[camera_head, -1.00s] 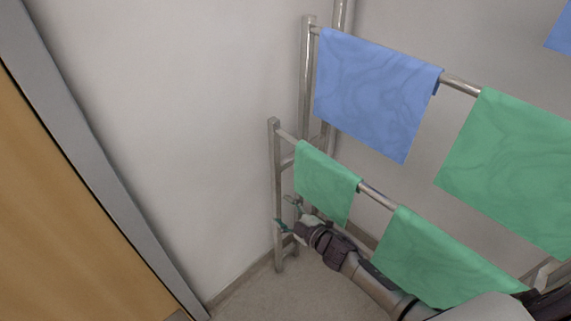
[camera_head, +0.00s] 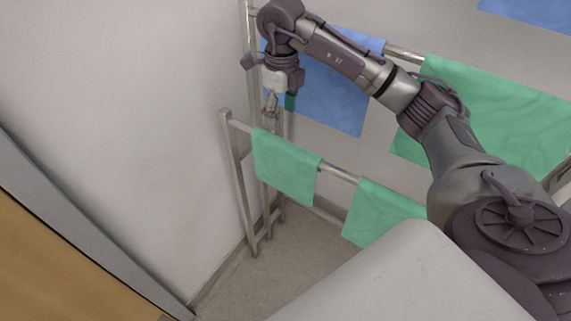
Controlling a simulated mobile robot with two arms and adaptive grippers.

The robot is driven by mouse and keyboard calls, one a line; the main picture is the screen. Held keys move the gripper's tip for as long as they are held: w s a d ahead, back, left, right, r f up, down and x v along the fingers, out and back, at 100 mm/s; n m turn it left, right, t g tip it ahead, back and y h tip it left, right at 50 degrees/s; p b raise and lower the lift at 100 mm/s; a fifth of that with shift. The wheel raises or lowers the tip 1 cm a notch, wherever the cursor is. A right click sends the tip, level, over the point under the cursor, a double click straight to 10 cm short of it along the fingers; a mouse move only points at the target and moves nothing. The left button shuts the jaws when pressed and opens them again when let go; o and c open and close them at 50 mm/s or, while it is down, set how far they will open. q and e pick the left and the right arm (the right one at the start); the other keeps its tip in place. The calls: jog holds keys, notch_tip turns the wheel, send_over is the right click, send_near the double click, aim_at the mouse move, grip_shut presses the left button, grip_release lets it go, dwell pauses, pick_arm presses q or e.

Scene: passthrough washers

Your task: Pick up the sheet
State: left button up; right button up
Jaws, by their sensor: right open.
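Several sheets hang on a metal rack. A blue sheet (camera_head: 338,105) hangs on the upper bar, partly hidden behind my right arm. A large green sheet (camera_head: 510,110) hangs right of it. On the lower bar hang a small green sheet (camera_head: 284,166) at the left and another green sheet (camera_head: 378,212), partly covered by my body. My right gripper (camera_head: 281,103) points down, open and empty, above the left end of the lower bar. It overlaps the blue sheet's left edge in the picture; I cannot tell whether they touch. My left gripper is out of view.
The metal rack (camera_head: 238,185) stands close to the grey wall (camera_head: 130,90). A wooden door (camera_head: 50,270) with a grey frame is at the lower left. Another blue sheet (camera_head: 530,12) shows at the top right. Some floor (camera_head: 275,265) is clear before the rack.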

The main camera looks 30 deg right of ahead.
aim_at(286, 143)
jog(key=shift+s+d+f, duration=0.1)
jog(key=shift+d+f, duration=0.1)
jog(key=shift+d, duration=0.1)
notch_tip(286, 143, down, 8)
jog(key=shift+r+p, duration=0.15)
jog(key=shift+p, duration=0.85)
jog(key=f+p, duration=0.1)
jog(key=f, duration=0.2)
jog(key=f+p, duration=0.1)
jog(key=shift+d+f+p, duration=0.35)
jog(key=shift+f, duration=0.3)
jog(key=c, duration=1.2)
jog(key=shift+o, duration=0.2)
